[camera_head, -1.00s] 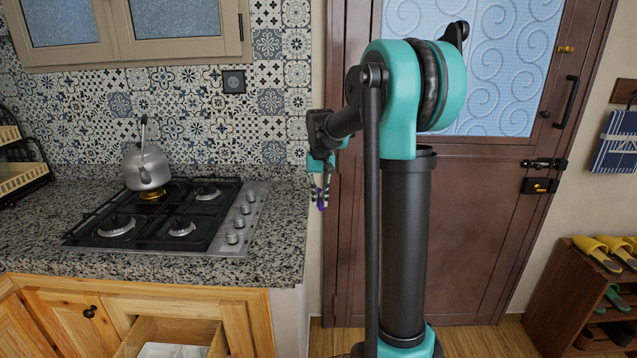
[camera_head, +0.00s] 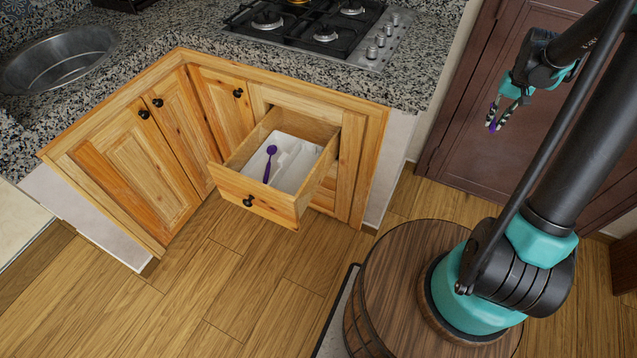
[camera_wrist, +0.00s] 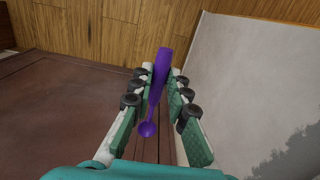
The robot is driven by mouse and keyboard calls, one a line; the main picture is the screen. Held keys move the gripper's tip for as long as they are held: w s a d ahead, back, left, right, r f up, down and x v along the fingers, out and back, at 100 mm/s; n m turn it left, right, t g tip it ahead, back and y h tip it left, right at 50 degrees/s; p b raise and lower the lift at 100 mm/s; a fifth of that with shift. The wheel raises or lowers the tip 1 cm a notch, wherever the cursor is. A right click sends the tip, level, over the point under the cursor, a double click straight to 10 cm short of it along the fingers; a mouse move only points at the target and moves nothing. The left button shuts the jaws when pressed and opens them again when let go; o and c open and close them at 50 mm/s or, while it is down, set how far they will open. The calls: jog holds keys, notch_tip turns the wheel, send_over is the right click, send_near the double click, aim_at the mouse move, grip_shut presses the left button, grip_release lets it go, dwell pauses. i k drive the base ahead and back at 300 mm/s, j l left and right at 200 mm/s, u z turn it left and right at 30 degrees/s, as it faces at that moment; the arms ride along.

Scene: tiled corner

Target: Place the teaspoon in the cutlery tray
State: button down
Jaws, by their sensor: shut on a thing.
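A purple teaspoon (camera_wrist: 159,75) is held between the fingers of my gripper (camera_wrist: 158,88) in the wrist view. Its small rounded end points toward the palm and its wider end sticks out past the fingertips. In the head view my gripper (camera_head: 497,118) hangs at the upper right in front of the brown door, fingers down, with only a bit of purple showing. The white cutlery tray (camera_head: 309,154) lies inside an open wooden drawer (camera_head: 250,203), left of and apart from my gripper. Another purple utensil (camera_head: 268,165) lies in the tray's left part.
The granite counter (camera_head: 425,80) with the gas hob (camera_head: 325,38) stands above the drawer. Wooden cabinet doors (camera_head: 140,165) and a round sink (camera_head: 60,60) are to the left. A round wooden barrel-like stand (camera_head: 390,270) is under my arm. The floor before the drawer is clear.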

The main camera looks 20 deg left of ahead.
aim_at(305, 173)
jog(key=k+j+z, duration=0.1)
jog(key=k+z, duration=0.15)
jog(key=z, duration=0.15)
jog(key=k+z, duration=0.35)
jog(key=k+l+z, duration=0.1)
jog(key=z, duration=0.3)
jog(key=k+j+u, duration=0.1)
jog(key=k, duration=0.45)
jog(key=j+u, duration=0.1)
jog(key=u, duration=0.3)
jog(key=k+j+u, duration=0.1)
jog(key=u, duration=0.3)
jog(key=k+j+u, duration=0.1)
jog(key=u, duration=0.3)
jog(key=j+u, duration=0.15)
jog(key=u, duration=0.25)
